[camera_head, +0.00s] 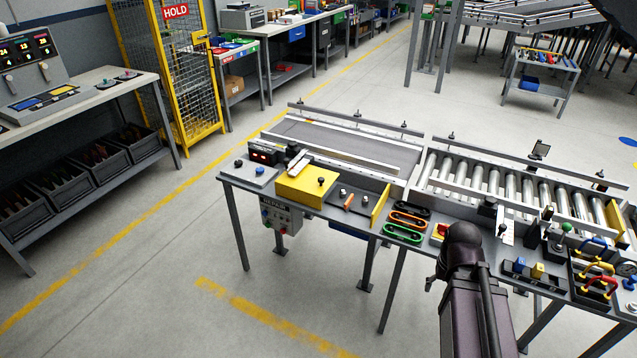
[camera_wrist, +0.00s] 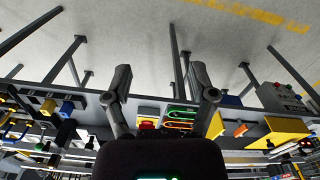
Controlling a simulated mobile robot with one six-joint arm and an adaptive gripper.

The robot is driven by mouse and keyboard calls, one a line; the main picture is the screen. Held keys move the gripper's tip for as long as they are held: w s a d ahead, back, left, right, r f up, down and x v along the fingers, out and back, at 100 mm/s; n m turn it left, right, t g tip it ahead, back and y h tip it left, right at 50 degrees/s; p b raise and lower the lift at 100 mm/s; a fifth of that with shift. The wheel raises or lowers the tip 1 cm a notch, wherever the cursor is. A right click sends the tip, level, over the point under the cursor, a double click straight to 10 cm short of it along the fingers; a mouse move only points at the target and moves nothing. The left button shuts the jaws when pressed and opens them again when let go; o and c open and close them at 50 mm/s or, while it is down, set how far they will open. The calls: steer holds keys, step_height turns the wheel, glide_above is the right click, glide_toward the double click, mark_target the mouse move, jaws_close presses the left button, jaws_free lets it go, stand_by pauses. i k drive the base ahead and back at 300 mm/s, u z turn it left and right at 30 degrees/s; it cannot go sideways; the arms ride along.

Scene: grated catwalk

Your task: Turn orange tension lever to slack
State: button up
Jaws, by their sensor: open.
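The orange tension lever (camera_head: 349,201) is a short orange handle on a dark plate on the bench. It stands between a yellow box (camera_head: 306,187) and an upright yellow plate (camera_head: 379,206), and lies at a slant. In the wrist view, which is upside down, the orange lever (camera_wrist: 240,130) shows small, to the right of my gripper. My gripper (camera_wrist: 160,78) is open and empty, its two dark fingers well apart and not touching the lever. In the head view my dark arm rises at the bottom right, and I cannot make out the fingers there.
Green, orange and black loop handles (camera_head: 406,220) lie between the lever and my arm. A red knob on a yellow base (camera_head: 440,232) stands beside my arm. A roller conveyor (camera_head: 515,183) runs behind. The floor (camera_head: 300,300) before the bench is clear.

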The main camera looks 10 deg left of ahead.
mark_target(346, 206)
steer(key=z, duration=1.2)
steer(key=k, duration=0.1)
steer(key=u, duration=3.1)
steer(key=i, duration=0.9)
steer(key=z, duration=0.15)
